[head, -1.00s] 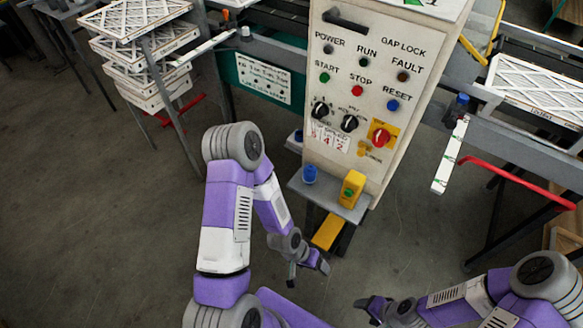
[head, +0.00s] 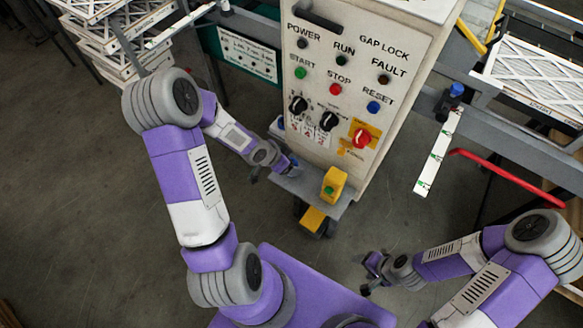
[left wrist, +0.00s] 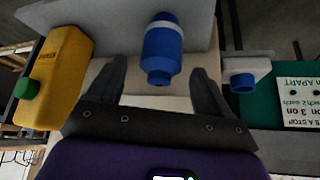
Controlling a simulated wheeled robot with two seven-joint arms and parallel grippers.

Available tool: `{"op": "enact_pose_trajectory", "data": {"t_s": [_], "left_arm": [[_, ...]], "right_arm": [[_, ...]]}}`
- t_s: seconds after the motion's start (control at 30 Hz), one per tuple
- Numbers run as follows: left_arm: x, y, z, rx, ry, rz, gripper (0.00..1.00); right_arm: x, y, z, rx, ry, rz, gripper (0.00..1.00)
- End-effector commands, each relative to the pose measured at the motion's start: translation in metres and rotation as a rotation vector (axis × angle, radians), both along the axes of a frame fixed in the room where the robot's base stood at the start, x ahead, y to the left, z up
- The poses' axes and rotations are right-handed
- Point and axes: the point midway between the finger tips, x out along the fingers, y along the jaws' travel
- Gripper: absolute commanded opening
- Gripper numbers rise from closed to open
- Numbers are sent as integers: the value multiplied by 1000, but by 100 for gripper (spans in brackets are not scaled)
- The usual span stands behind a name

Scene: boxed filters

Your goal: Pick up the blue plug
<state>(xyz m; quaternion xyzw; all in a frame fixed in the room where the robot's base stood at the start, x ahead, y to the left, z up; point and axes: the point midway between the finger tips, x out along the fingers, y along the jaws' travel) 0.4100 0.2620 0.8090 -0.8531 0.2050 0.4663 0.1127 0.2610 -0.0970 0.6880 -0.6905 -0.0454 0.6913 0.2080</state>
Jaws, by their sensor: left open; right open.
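The blue plug (left wrist: 163,45), with a pale band around it, stands on the grey shelf (left wrist: 205,30) in the left wrist view. My left gripper (left wrist: 165,68) is open, with one finger on either side of the plug's line and the plug between and just beyond the fingertips; I cannot tell whether they touch. In the head view my left gripper (head: 274,171) is at the shelf's left end and mostly hides the plug there. My right gripper (head: 370,275) is open and empty over the floor at the lower right.
A yellow block with a green cap (head: 334,184) stands on the same shelf, and it also shows in the left wrist view (left wrist: 52,75). The control panel (head: 345,75) rises behind the shelf. A blue-ended fitting (left wrist: 245,77) sits to the right of my left gripper.

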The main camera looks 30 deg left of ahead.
Motion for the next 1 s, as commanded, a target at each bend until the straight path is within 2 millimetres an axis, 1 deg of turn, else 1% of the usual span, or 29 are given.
{"op": "enact_pose_trajectory", "data": {"t_s": [0.03,0.2,0.3,0.5,0.87,0.9,1.0], "left_arm": [[4,-3,-12,-1,0,-3,80],[14,-8,-28,-1,-1,-1,80],[16,-9,-31,0,0,1,80],[16,-9,-29,-1,0,2,80],[16,-9,-29,-1,0,2,24],[16,-9,-29,-1,-1,1,21],[16,-9,-29,-1,-1,1,21]], "right_arm": [[0,0,-10,0,-1,0,65],[0,0,-19,0,-1,0,65],[0,0,-20,0,-1,0,65],[0,0,-19,0,-1,0,65],[0,0,-19,0,-1,0,65],[0,0,-19,0,-1,0,65],[0,0,-19,0,-1,0,65]]}}
